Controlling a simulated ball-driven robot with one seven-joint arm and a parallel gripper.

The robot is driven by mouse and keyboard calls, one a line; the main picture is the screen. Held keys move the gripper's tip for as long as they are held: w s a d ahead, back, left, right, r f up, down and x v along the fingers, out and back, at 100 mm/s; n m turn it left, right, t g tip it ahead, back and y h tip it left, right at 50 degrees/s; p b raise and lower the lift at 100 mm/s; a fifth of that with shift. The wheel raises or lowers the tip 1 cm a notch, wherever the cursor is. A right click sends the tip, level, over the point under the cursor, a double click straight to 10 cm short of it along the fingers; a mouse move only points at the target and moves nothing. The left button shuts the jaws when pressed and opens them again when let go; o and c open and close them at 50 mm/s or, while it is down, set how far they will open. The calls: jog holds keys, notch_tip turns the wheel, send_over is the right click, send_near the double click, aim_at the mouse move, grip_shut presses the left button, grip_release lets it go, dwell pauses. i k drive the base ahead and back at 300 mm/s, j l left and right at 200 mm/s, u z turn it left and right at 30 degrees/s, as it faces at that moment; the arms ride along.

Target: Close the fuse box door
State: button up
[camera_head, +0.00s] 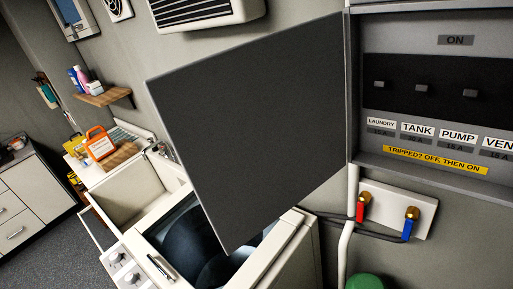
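The fuse box (358,90) is on the wall at the right, its right side cut off by the picture edge. Its dark grey door (250,125) stands wide open, swung out to the left from the box's left edge. Inside is a black panel with several switches (421,88), labels such as LAUNDRY, TANK and PUMP, and a yellow strip reading "TRIPPED? OFF, THEN ON". My gripper is not in view.
Below the door stands a white washing machine (305,250), partly hidden by it. Red and blue valves (408,224) with hoses sit under the box. A wooden shelf (104,96), a sink counter (130,190) and a drawer cabinet (32,195) are at the left. Grey floor (62,250) shows at the lower left.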

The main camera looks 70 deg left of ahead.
aim_at(255, 127)
jog(key=k+j, duration=0.2)
jog(key=k, duration=0.35)
jog(key=k+j, duration=0.25)
jog(key=k, duration=0.25)
jog(key=j, duration=0.45)
jog(key=k+j+z, duration=0.1)
jog(key=j, duration=0.35)
jog(key=k+j, duration=0.1)
jog(key=j, duration=0.4)
jog(key=i+j, duration=0.3)
jog(key=j, duration=0.2)
